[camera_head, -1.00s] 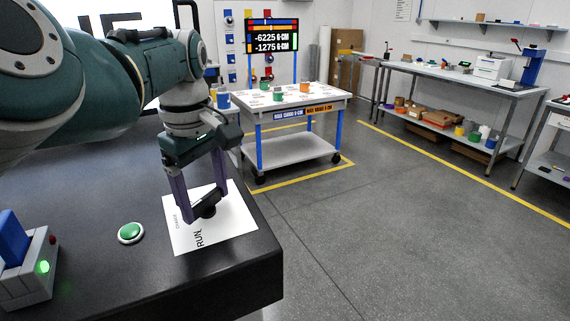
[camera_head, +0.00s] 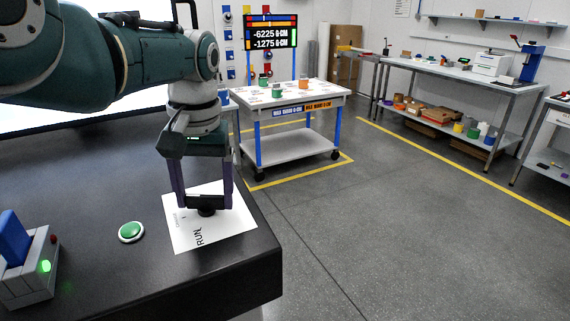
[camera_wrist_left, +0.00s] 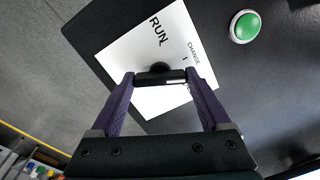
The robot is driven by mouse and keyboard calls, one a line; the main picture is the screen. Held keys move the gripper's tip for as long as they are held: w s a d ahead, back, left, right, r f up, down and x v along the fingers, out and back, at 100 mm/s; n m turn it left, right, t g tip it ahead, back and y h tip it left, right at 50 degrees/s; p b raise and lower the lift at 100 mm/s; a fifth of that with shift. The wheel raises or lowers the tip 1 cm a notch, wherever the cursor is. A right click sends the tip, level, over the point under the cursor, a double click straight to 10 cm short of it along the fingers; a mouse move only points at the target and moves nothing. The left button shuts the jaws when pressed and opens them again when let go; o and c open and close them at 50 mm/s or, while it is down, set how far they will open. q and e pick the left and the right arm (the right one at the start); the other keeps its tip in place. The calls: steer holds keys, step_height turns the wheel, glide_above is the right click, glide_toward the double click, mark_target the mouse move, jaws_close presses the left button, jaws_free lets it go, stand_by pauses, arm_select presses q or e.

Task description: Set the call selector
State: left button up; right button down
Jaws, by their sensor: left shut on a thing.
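The call selector is a black bar-shaped knob (camera_head: 206,210) on a white card (camera_head: 235,224) lying on the dark bench. The card reads RUN and CHANGE. My left gripper (camera_head: 205,200) reaches down from above, its purple fingers shut on the two ends of the knob's bar. In the left wrist view the bar of the knob (camera_wrist_left: 158,77) spans between the fingertips, level across the picture. The fingers hide part of the knob, and I cannot tell which word it points at. My right gripper is not in view.
A green push button (camera_head: 131,231) sits on the bench (camera_head: 110,280) left of the card. A grey box (camera_head: 32,275) with a blue lever and a lit green lamp stands at the front left. The bench edge is just right of the card. A wheeled cart (camera_head: 300,101) stands beyond.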

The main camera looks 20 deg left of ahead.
mark_target(205, 195)
arm_select(q)
steer(key=m, duration=0.3)
steer(key=shift+m, duration=0.3)
steer(key=shift+m+y, duration=0.3)
steer(key=shift+m, duration=1.4)
steer(key=o, duration=1.2)
steer(key=r+p, duration=0.4)
steer(key=shift+d+r, duration=0.3)
steer(key=shift+r, duration=0.05)
steer(key=r, duration=0.1)
steer(key=r+p, duration=0.1)
steer(key=r, duration=0.1)
steer(key=r+p, duration=0.1)
steer(key=r, duration=0.1)
steer(key=shift+s+d+r, duration=0.1)
steer(key=shift+d, duration=0.3)
